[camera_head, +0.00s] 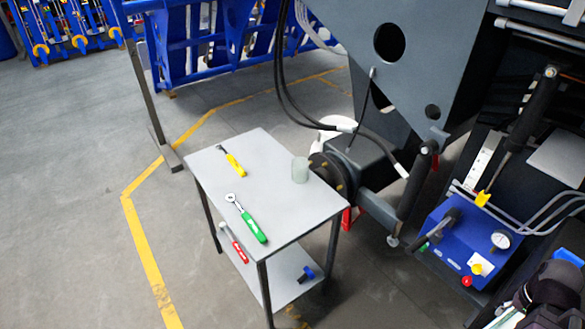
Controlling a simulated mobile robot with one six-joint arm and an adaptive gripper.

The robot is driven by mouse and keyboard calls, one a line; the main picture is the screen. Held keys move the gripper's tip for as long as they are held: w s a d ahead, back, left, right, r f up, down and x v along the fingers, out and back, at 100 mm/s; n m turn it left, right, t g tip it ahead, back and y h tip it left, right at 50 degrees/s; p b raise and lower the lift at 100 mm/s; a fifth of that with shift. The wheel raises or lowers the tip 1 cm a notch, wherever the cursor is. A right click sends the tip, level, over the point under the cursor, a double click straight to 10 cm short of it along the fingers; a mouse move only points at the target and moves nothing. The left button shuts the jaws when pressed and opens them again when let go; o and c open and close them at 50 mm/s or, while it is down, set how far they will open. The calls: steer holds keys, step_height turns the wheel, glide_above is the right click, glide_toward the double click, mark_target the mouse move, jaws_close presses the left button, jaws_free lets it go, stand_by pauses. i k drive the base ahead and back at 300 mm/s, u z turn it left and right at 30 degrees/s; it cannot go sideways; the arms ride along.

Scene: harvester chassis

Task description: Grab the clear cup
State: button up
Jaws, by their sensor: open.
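The clear cup (300,170) stands upright on the grey top of a small table (265,155), near its right edge. It looks pale green and see-through, and nothing touches it. My gripper (508,316) shows only in part as a dark shape in the bottom right corner, cut off by the picture edge. It is open and well apart from the cup, to the right and nearer the camera. I see nothing held in it.
A yellow-handled tool (234,163) and a green-handled ratchet (248,219) lie left of the cup. The lower shelf (285,275) holds a red tool and a blue item. The grey chassis (400,60) rises close behind. A blue pump unit (465,240) stands right.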

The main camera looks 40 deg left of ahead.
mark_target(300, 166)
steer(key=u, duration=0.5)
steer(key=i, duration=0.95)
steer(key=u, duration=0.45)
